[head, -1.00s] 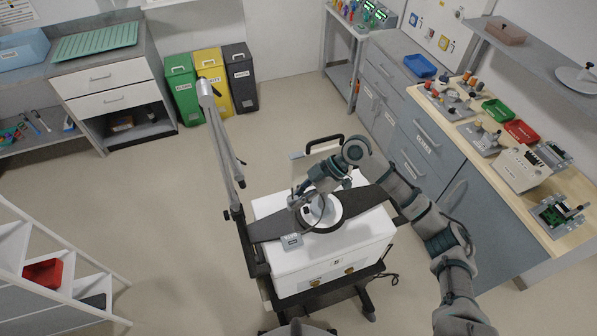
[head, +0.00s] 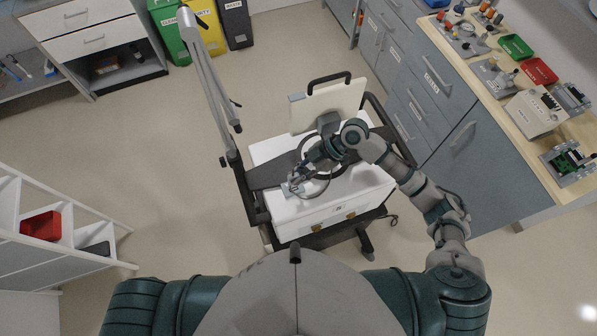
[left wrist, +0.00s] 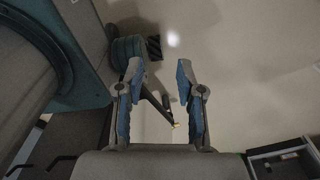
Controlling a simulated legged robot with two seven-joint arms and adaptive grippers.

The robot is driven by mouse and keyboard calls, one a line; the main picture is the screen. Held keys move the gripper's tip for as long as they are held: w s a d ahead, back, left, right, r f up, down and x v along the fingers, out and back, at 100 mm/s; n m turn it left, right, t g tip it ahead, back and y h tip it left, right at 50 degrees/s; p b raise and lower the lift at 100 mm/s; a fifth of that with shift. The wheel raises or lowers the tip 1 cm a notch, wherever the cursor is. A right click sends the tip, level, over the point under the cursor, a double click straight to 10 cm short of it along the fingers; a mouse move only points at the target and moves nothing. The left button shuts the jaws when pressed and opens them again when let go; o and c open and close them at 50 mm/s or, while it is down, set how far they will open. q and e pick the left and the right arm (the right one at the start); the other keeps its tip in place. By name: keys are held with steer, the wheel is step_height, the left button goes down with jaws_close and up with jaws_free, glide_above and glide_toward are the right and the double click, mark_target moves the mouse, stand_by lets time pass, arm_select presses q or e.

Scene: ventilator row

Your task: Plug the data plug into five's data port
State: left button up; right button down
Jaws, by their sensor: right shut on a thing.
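The white ventilator (head: 352,206) stands on a dark cart, its front label seeming to read 5. Its front face has two brass-coloured fittings (head: 350,215); I cannot tell which opening is the data port. My right gripper (head: 296,182) is shut at a small grey block (head: 290,189) near the left front of the ventilator's top. It holds something small there, seemingly the data plug, mostly hidden by the fingers. A thin dark loop, perhaps its cable, curves beside the gripper. My left gripper (left wrist: 161,85) is open and empty in the left wrist view, over floor.
A pale panel with a black handle (head: 330,103) rises behind the ventilator. A jointed grey pole (head: 212,75) stands at the cart's left. The workbench (head: 492,75) with trays and devices is at right, a white shelf (head: 65,205) at left.

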mark_target(287, 192)
steer(key=shift+f, duration=0.5)
steer(key=shift+f+b, duration=0.6)
steer(key=shift+b, duration=0.1)
steer(key=shift+f, duration=0.25)
steer(key=shift+f+b, duration=0.6)
steer(key=shift+b, duration=0.15)
steer(key=shift+r, duration=0.1)
arm_select(q)
steer(key=f, duration=0.1)
steer(key=w+f, duration=0.1)
steer(key=f, duration=0.1)
steer(key=shift+w+d, duration=0.1)
steer(key=shift+w, duration=0.2)
steer(key=shift+r, duration=0.1)
arm_select(e)
steer(key=shift+f, duration=0.2)
arm_select(q)
steer(key=shift+f+b, duration=0.3)
steer(key=shift+f, duration=0.25)
arm_select(e)
steer(key=shift+f, duration=0.85)
